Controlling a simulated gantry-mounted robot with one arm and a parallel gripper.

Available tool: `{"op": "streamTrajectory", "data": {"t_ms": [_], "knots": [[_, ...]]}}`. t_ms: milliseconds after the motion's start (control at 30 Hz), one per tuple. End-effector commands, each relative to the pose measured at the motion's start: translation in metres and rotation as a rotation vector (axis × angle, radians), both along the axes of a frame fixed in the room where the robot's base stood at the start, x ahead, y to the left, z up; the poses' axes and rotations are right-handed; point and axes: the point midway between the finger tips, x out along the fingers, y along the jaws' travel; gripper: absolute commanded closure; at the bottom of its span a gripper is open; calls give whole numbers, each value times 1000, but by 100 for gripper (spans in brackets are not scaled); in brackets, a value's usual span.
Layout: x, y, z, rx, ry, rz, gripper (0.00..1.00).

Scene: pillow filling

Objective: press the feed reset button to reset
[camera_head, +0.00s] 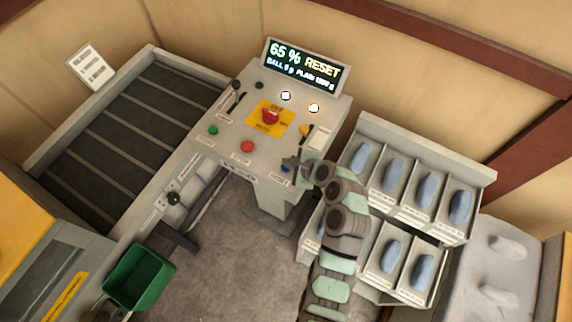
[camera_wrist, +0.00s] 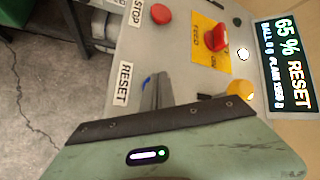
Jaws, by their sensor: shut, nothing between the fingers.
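The blue reset button (camera_head: 286,168) sits at the lower right of the grey control panel (camera_head: 228,143). In the wrist view a blue sliver of the button (camera_wrist: 147,80) shows beside the RESET label (camera_wrist: 124,84), mostly hidden by my fingers. My gripper (camera_head: 292,162) is shut and empty, with its tips over or right at the button. In the wrist view my gripper (camera_wrist: 158,88) appears as narrow grey closed fingers; I cannot tell whether they touch the button. The display (camera_head: 303,66) reads 65 % RESET, with smaller text below.
A red stop button (camera_head: 247,147), a green button (camera_head: 213,130) and a red switch on a yellow plate (camera_head: 270,117) share the panel. A rack of blue items (camera_head: 428,187) stands right, a conveyor (camera_head: 125,115) and green bin (camera_head: 140,276) left.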

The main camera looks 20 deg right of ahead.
Motion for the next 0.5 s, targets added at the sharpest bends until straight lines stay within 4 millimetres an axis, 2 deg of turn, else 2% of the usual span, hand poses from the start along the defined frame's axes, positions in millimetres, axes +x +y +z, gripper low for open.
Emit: {"op": "streamTrajectory", "data": {"t_ms": [500], "knots": [[0,0,-6,1,0,-1,100]]}}
